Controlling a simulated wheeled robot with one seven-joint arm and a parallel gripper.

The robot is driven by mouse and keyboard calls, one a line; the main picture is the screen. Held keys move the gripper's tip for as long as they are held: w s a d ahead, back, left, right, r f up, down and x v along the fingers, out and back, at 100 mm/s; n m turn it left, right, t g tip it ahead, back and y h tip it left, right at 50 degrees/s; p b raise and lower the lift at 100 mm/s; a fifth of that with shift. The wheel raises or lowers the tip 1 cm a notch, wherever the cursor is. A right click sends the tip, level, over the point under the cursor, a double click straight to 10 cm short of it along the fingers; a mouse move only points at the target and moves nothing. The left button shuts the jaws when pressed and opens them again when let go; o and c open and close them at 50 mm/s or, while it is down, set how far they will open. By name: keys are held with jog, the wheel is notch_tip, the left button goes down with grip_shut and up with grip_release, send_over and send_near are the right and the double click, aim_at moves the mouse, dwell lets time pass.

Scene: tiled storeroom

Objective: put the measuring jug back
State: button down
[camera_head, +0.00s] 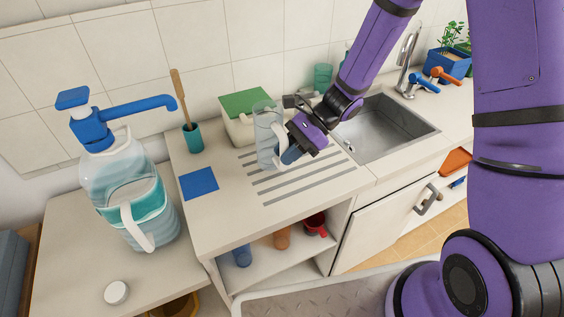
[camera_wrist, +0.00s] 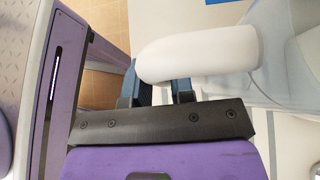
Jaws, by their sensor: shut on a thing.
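The clear measuring jug (camera_head: 265,138) with a white handle is over the grooved drainer part of the counter, left of the sink. My gripper (camera_head: 290,152) is shut on the jug's handle from the right side. In the wrist view the white handle (camera_wrist: 200,55) lies between my gripper's dark fingers (camera_wrist: 160,90), and the clear jug wall (camera_wrist: 285,50) shows at the right. The jug looks roughly upright. I cannot tell whether its base touches the counter. A blue square mat (camera_head: 198,183) lies on the counter left of the grooves.
A large water bottle with a blue pump (camera_head: 125,190) stands at the left. A green-lidded box (camera_head: 240,115) stands behind the jug, and a teal pot with a brush (camera_head: 192,138) at the back left. The sink (camera_head: 385,128) is at the right. Cups (camera_head: 282,237) sit on the shelf below.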

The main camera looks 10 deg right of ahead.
jog(key=shift+w+a+f, duration=0.1)
jog(key=shift+a+f, duration=0.2)
jog(key=shift+f, duration=0.6)
jog(key=shift+a+f, duration=0.25)
jog(key=shift+f, duration=0.75)
jog(key=c, duration=1)
grip_release()
